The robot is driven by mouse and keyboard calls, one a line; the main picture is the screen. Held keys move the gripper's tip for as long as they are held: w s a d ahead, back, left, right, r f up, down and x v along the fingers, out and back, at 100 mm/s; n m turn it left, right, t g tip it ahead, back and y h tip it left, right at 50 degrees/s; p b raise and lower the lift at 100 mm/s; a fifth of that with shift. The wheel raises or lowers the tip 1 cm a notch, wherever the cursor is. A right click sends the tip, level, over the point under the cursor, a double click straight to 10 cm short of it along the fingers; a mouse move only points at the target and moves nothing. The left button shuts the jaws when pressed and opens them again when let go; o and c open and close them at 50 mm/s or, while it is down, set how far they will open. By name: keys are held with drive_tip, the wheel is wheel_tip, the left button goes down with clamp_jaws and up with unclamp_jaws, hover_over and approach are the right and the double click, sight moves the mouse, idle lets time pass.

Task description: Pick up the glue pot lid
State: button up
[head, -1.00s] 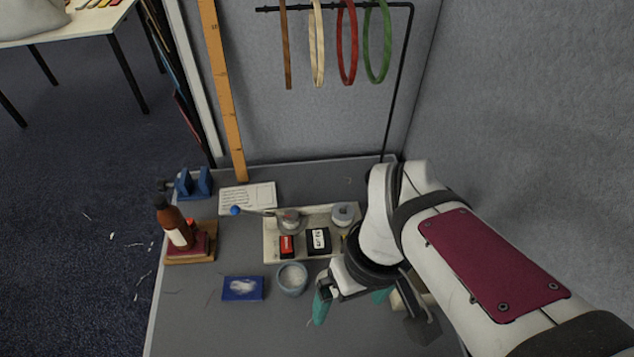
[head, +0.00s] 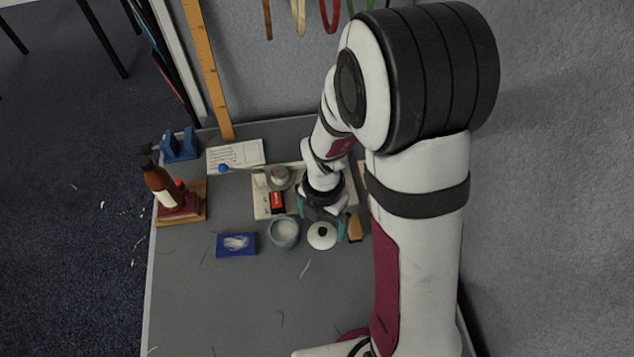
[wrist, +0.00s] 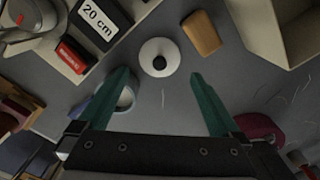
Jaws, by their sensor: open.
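The glue pot lid (head: 322,235) is a round white disc with a black knob, lying flat on the grey table. It also shows in the wrist view (wrist: 160,50), just beyond and between my fingertips. My gripper (head: 322,218) is open, its teal fingers spread and empty; the wrist view shows both fingertips (wrist: 158,75) on this side of the lid. The glue pot (head: 284,232), a blue-grey bowl with whitish contents, stands left of the lid. In the wrist view the pot (wrist: 126,97) is partly hidden by my left finger.
A wooden block (head: 356,228) lies right of the lid. A cream tray (head: 262,207) with a red box (head: 277,202) is behind the pot. A blue box (head: 237,244) lies left of it. A brown bottle (head: 158,185) stands far left. The front table is mostly clear.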

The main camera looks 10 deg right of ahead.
sight(323, 230)
wheel_tip(323, 230, down, 5)
drive_tip(key=shift+w+d+f, duration=0.1)
drive_tip(key=shift+w, duration=0.05)
drive_tip(key=c, duration=1.2)
